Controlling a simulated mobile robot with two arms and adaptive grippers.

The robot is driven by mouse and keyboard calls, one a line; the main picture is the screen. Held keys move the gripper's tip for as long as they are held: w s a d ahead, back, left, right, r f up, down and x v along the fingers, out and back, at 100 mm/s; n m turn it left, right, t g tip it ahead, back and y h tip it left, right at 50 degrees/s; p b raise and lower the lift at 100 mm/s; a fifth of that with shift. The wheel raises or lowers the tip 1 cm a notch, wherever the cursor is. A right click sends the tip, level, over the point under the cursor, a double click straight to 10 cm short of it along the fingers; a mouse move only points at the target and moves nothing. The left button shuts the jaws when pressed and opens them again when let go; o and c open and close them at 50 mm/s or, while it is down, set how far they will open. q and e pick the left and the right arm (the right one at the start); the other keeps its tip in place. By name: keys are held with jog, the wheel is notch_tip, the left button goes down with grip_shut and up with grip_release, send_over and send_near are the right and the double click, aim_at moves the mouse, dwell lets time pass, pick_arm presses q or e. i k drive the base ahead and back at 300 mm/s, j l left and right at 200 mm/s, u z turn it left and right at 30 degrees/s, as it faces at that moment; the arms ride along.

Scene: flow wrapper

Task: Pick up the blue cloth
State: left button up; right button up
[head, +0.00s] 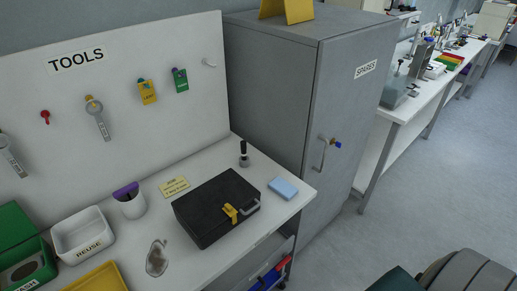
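The blue cloth (283,188) is a small, light blue, flat, folded-looking block. It lies on the white workbench (207,262) near its right end, to the right of the black case (206,219) and apart from it. Its top is uncovered. Neither of my grippers shows in the head view, so I cannot tell their state or where they are relative to the cloth.
A grey SPARES cabinet (283,86) stands just behind and right of the bench end. A dark bottle (244,155) stands behind the case.

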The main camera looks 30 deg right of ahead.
aim_at(284, 189)
jog(key=k+z, duration=0.15)
jog(key=z, duration=0.95)
